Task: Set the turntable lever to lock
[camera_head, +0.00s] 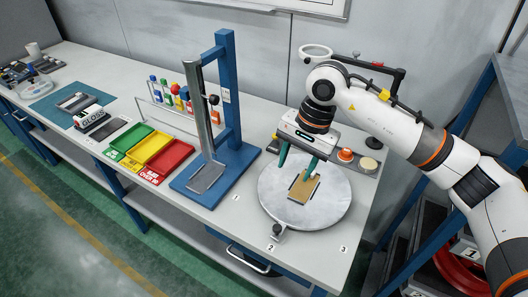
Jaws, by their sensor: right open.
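The turntable (335,212) is a round grey disc at the right end of the bench. A small metal piece with a knob (278,231), which looks like the lever, sits at its front edge near the label 2; its setting is too small to tell. My right gripper (297,164) points down over the disc, its two teal fingers apart. A tan block (303,188) lies on the disc just in front of and below the fingers; I cannot tell whether the right finger touches it. My left gripper is not in view.
A blue stand with a metal column (227,110) rises left of the turntable. Green, yellow and red trays (151,151) lie further left, with a bottle rack (172,100) behind. An orange knob (345,155) and a round pad (369,164) are behind the disc.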

